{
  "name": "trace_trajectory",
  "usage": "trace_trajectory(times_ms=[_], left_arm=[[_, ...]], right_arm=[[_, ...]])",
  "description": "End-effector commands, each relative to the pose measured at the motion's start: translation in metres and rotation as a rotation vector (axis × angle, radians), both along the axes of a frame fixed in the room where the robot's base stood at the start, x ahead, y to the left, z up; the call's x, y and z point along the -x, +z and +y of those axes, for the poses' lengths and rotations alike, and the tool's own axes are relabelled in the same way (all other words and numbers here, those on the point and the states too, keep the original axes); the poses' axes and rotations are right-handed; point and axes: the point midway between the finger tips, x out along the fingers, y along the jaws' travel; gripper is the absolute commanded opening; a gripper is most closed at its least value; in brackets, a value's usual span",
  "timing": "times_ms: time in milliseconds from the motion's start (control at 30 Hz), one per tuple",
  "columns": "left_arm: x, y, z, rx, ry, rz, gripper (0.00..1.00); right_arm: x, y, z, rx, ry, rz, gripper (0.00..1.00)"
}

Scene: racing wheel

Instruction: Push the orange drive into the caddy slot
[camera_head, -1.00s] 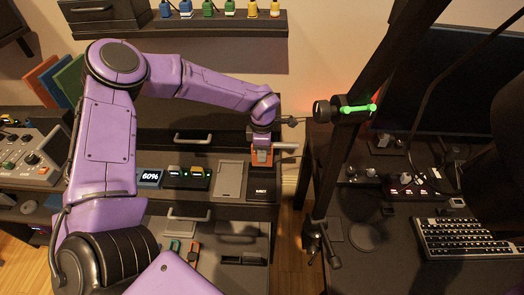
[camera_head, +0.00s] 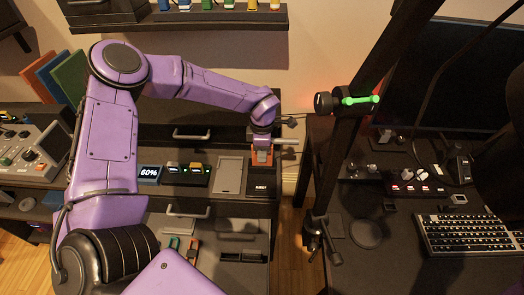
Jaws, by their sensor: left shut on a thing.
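The orange drive (camera_head: 262,157) is small in the camera_head view, at the back end of a black unit with a small white label (camera_head: 261,187), which looks like the caddy. My left gripper (camera_head: 262,148) points down from above and is shut on the drive. The drive's lower end meets the back of the black unit in the picture. I cannot tell how deep it sits, and the slot itself is hidden behind the drive and gripper. My right gripper is not in view.
A grey flat panel (camera_head: 229,175) lies left of the black unit, beside a dock with green lights (camera_head: 186,174) and a 60% display (camera_head: 149,174). A dark post with a green-lit clamp (camera_head: 360,100) stands to the right, before a desk with a keyboard (camera_head: 468,234).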

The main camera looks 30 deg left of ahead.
Motion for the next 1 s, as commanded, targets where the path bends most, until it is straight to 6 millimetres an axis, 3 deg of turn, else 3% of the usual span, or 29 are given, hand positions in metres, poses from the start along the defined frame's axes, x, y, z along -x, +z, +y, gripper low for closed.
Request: trace_trajectory(times_ms=[733, 767, 833, 1000], left_arm=[[0.000, -0.020, 0.000, 0.000, 0.000, 0.000, 0.00], [0.000, -0.019, 0.000, 0.001, 0.000, -0.001, 0.28], [0.000, -0.018, 0.000, 0.000, 0.000, 0.000, 0.51], [0.000, -0.019, 0.000, 0.000, 0.000, 0.000, 0.51]], right_arm=[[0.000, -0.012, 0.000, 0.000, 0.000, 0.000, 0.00], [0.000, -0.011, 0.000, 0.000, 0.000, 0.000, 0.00], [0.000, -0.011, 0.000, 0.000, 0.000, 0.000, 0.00], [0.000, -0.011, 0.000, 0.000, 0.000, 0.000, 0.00]])
